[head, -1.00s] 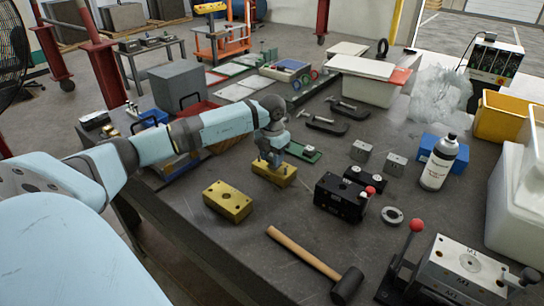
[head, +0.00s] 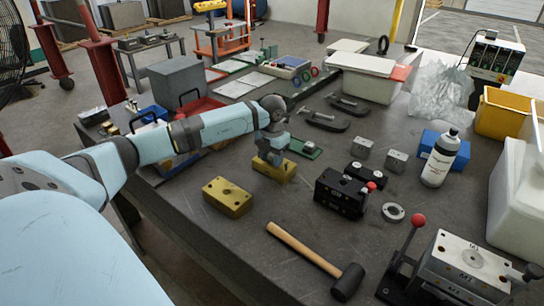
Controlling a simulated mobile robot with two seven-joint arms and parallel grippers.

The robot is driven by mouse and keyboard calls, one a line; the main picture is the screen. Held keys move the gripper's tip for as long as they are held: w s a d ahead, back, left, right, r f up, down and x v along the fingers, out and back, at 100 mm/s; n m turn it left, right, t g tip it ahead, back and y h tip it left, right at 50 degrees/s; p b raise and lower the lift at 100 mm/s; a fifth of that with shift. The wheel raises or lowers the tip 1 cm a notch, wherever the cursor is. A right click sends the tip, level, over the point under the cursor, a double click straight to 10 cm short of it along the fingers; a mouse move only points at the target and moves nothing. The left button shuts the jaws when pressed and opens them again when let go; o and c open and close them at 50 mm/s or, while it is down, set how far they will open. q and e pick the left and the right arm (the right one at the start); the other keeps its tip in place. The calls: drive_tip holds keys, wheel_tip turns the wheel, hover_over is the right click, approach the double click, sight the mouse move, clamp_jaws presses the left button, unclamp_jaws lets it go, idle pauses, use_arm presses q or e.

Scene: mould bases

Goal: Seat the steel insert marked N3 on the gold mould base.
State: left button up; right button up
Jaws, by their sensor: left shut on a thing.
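Two gold blocks with holes in their tops lie on the dark workbench. The nearer gold block (head: 228,198) is bare. My right gripper is out of view.
A black fixture with a red knob (head: 340,194), a steel ring (head: 393,212) and a mallet (head: 305,252) lie nearer. Black clamps (head: 347,107) lie behind. A white bottle (head: 439,160) and a green plate (head: 308,150) stand near. Bench around the nearer gold block is clear.

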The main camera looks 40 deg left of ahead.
sight(272, 156)
use_arm(q)
drive_tip(key=shift+f, duration=0.15)
drive_tip(key=o, duration=1.2)
wheel_tip(272, 156, up, 14)
drive_tip(key=shift+f+b, duration=0.1)
drive_tip(key=shift+b, duration=0.3)
